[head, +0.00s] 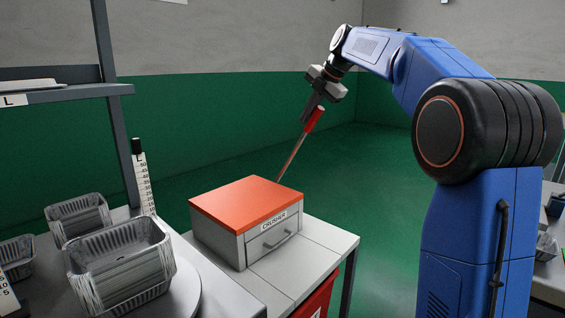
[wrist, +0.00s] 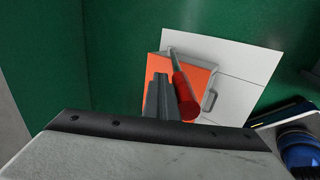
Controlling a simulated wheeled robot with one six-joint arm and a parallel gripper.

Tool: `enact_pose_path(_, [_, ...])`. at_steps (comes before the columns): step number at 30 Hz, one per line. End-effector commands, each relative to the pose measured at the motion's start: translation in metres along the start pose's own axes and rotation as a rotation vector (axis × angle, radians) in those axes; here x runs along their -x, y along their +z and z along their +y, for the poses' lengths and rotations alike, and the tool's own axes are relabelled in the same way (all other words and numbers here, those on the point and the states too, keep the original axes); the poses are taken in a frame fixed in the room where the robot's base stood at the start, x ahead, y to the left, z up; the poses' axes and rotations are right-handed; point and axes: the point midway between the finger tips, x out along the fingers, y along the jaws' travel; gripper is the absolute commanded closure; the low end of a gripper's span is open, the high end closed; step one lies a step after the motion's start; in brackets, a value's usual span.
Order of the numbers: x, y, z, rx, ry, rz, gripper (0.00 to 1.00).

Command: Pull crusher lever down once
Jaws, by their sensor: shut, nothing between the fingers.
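The crusher (head: 262,222) is a grey box with an orange-red top and a front drawer handle, labelled CRUSHER. Its lever (head: 292,160) is a thin metal rod rising from the right side of the box, tilted up to the right, with a red grip (head: 314,120) at its upper end. My gripper (head: 306,119) is shut and empty, high beside the red grip. In the wrist view, the shut fingers (wrist: 155,78) lie just left of the red grip (wrist: 184,98), above the orange top (wrist: 157,68). I cannot tell whether they touch the grip.
The crusher stands on a white-topped table (head: 329,238) with a red bin (head: 317,298) below. Several foil trays (head: 120,265) stand at the left, one on a round white plate (head: 187,285). A shelf post (head: 117,110) and a marked scale (head: 145,180) rise nearby. Space behind the lever is free.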

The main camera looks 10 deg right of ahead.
Motion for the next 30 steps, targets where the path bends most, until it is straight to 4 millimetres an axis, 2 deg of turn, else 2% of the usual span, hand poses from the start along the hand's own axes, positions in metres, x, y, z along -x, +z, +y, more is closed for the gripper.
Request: enact_pose_path(30, [-0.002,0.001,-0.062,-0.001,-0.001,0.000,1.00])
